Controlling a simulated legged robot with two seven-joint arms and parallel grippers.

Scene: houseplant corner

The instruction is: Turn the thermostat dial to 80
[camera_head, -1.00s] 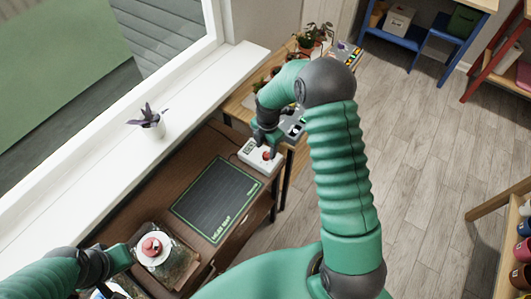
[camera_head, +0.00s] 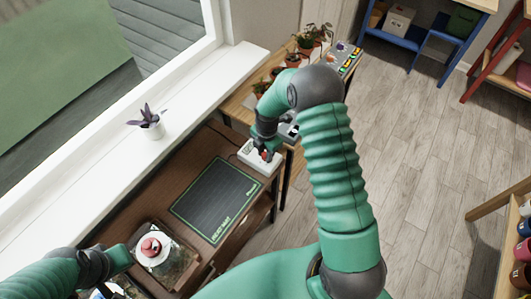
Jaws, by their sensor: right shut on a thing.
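The thermostat is a white box (camera_head: 250,153) with a red dial (camera_head: 265,156), at the far right corner of the brown table, beside the dark heat mat. My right gripper (camera_head: 267,149) reaches down over it and is shut on the red dial. The gripper hides part of the dial, and I cannot read its setting. My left gripper (camera_head: 122,259) is at the lower left, close to a white dish with a red-pink item; its fingers are not clear enough to judge.
The dark mat with a green border (camera_head: 215,200) lies flat on the brown table. The white dish (camera_head: 152,262) stands at the near left. A small purple plant in a white pot (camera_head: 151,127) is on the windowsill (camera_head: 100,165). Potted plants (camera_head: 308,40) stand on the shelf behind.

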